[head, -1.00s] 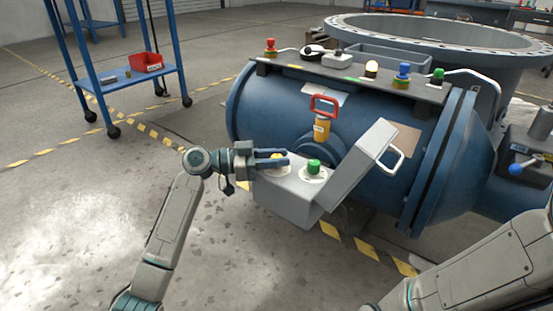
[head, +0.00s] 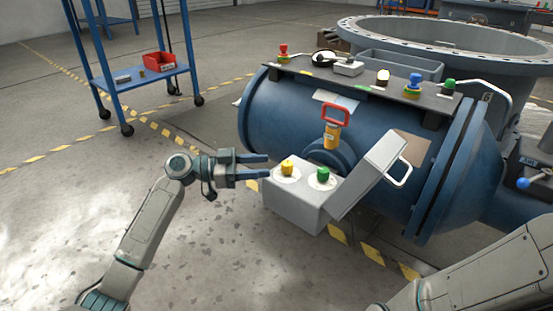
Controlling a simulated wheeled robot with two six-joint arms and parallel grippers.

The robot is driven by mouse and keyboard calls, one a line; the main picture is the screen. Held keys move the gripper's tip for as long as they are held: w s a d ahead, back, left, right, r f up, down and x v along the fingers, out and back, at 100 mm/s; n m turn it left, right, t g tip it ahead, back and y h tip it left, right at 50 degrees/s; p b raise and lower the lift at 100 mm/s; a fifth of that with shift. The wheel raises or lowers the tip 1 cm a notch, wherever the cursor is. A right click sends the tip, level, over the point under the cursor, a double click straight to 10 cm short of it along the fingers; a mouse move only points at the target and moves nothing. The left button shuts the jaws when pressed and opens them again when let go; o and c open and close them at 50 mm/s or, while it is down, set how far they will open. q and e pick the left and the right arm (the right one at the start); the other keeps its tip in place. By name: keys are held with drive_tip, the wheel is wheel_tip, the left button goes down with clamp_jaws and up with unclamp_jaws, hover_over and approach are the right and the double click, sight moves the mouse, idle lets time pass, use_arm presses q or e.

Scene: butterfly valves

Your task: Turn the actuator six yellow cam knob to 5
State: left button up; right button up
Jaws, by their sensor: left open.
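The yellow cam knob (head: 287,167) sits on a pale round dial on top of a grey actuator box (head: 294,204). The dial's numbers are too small to read. A green knob (head: 323,175) sits on its own dial just to the right. The box's lid (head: 371,176) stands open and tilted on the right side. My left gripper (head: 268,166) is open and empty, just left of the yellow knob and apart from it, its fingers pointing right. My right arm shows at the lower right, but its gripper is out of view.
A blue horizontal tank (head: 283,115) stands behind the box. A red-handled yellow valve part (head: 333,126) rises from it. Several coloured knobs and tools lie on the shelf above. A blue cart (head: 150,76) with a red bin (head: 159,63) stands upper left. Floor at left is clear.

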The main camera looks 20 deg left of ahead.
use_arm(q)
drive_tip(key=shift+p+v, duration=0.4)
drive_tip(key=shift+v, duration=1.3)
